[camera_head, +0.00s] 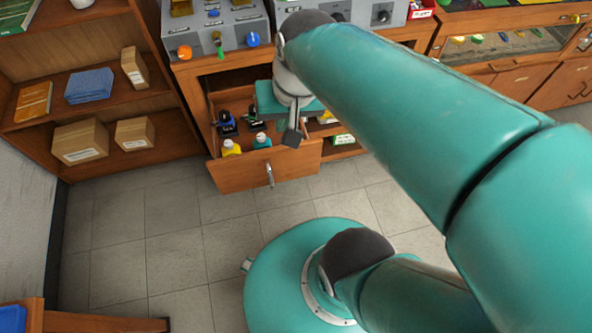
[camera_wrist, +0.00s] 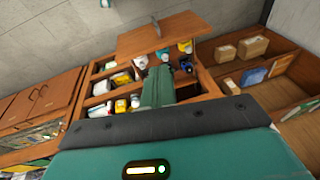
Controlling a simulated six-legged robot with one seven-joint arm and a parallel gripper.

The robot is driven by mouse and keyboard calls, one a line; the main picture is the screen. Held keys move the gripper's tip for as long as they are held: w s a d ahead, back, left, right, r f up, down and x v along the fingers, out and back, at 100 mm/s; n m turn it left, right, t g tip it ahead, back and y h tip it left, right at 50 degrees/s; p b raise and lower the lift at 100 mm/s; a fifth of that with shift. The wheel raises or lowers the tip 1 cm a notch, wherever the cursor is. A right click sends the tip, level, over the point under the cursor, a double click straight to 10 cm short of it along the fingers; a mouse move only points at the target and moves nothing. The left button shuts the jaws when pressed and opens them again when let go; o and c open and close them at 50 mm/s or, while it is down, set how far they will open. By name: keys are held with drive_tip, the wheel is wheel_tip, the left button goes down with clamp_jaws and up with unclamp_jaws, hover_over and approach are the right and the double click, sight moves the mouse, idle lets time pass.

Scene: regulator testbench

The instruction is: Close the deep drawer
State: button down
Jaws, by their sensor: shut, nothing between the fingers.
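The deep drawer is pulled out beneath the bench, and its wooden front (camera_head: 236,177) has a silver vertical handle (camera_head: 270,175). In the wrist view the drawer front (camera_wrist: 148,40) shows upside down at the top, with its handle (camera_wrist: 157,28). My gripper (camera_head: 291,138) is shut and empty, over the open drawer near the inner side of its front. In the wrist view my gripper (camera_wrist: 160,72) reaches across the drawer's interior toward the front. I cannot tell whether it touches the front. My arm hides the drawer's right part in the head view.
Yellow (camera_head: 231,147) and teal (camera_head: 262,140) bottles and dark tools stand in the drawer. Open bench compartments (camera_wrist: 118,82) hold containers beside it. A shelf unit with boxes (camera_head: 80,141) stands left. The tiled floor (camera_head: 172,222) in front is clear.

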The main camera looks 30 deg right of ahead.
drive_tip(key=s+d+f+m+t+y, duration=0.15)
drive_tip(key=d+f+m+y, duration=0.25)
drive_tip(key=f+m, duration=0.55)
drive_tip(key=s+d+f+m+t+y, duration=0.1)
drive_tip(key=d+f+m+t+y, duration=0.15)
drive_tip(key=f+m+y, duration=0.5)
drive_tip(key=s+d+f+m+t+y, duration=0.15)
drive_tip(key=d+f+m, duration=0.25)
drive_tip(key=f+m, duration=0.8)
drive_tip(key=m+t+h, duration=0.5)
drive_tip(key=m+t, duration=0.2)
drive_tip(key=m, duration=0.8)
approach(292, 166)
drive_tip(key=a, duration=0.4)
drive_tip(key=w, duration=0.2)
drive_tip(key=w+d, duration=0.1)
drive_tip(key=w, duration=0.1)
drive_tip(key=shift+w+f, duration=0.1)
drive_tip(key=shift+f, duration=0.25)
drive_tip(key=shift+w+d, duration=0.1)
drive_tip(key=shift+w, duration=0.3)
